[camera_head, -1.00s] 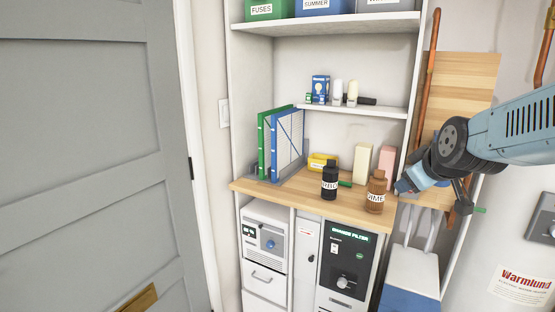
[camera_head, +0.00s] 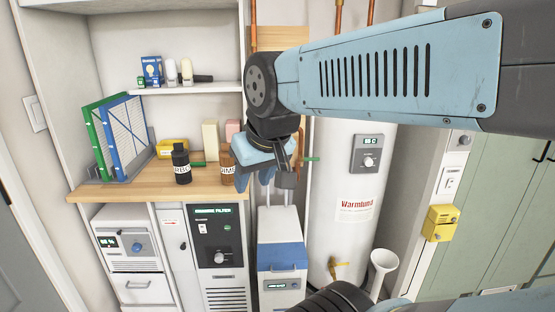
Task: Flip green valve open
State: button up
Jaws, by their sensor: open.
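A small green valve handle (camera_head: 312,158) sticks out sideways just right of my gripper, in front of the white water heater's left edge. The pipe or fitting behind it is mostly hidden by my arm. My gripper (camera_head: 259,180) hangs open, pointing down, left of the green handle and apart from it in the picture. It is close to the right end of the wooden counter, and I see nothing between its fingers.
The wooden counter (camera_head: 125,192) holds a black bottle (camera_head: 182,165) and a brown bottle (camera_head: 227,170), the latter beside my gripper. A white water heater (camera_head: 345,235) stands right of it. A white and blue unit (camera_head: 281,258) stands below. A yellow box (camera_head: 440,223) hangs at right.

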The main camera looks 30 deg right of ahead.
aim_at(310, 159)
jog(key=k, duration=0.6)
jog(key=z, duration=0.4)
jog(key=i, duration=0.85)
jog(key=z, duration=0.6)
jog(key=i, duration=0.55)
jog(key=u, duration=0.25)
jog(key=k, duration=0.7)
jog(key=z, duration=0.2)
